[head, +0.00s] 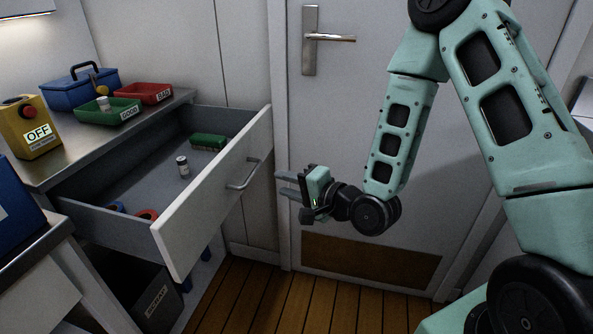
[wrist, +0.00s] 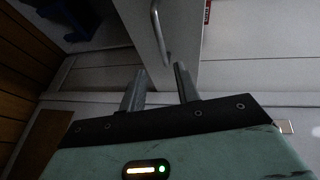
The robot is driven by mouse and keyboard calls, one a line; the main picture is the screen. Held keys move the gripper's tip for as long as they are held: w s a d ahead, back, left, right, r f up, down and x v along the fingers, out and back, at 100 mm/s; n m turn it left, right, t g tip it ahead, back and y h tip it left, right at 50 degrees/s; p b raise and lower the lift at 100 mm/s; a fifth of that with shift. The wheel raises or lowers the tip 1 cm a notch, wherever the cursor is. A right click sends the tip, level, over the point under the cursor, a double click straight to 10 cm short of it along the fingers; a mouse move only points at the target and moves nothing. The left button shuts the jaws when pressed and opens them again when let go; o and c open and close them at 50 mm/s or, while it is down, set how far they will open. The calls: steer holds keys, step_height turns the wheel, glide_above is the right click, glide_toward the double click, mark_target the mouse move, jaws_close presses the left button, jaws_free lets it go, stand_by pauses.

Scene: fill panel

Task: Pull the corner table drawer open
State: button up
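The corner table drawer (head: 215,195) is pulled well out from under the metal tabletop (head: 60,165) in the head view. Its white front carries a metal bar handle (head: 244,177), which also shows in the wrist view (wrist: 160,35). My gripper (head: 281,184) is to the right of the handle, apart from it. In the wrist view its two fingers (wrist: 157,82) are spread with nothing between them. The handle lies beyond the fingertips. Inside the drawer are a green block-like item (head: 208,142), a small white bottle (head: 183,166) and a red ring-shaped item (head: 147,214).
A door (head: 390,150) stands behind my arm. A dark bin (head: 150,290) is below the drawer. Wooden floor (head: 250,300) is clear in front.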

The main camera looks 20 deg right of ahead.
steer(key=p+v, duration=0.2)
steer(key=p, duration=0.2)
steer(key=shift+s+d, duration=0.1)
stand_by(0.5)
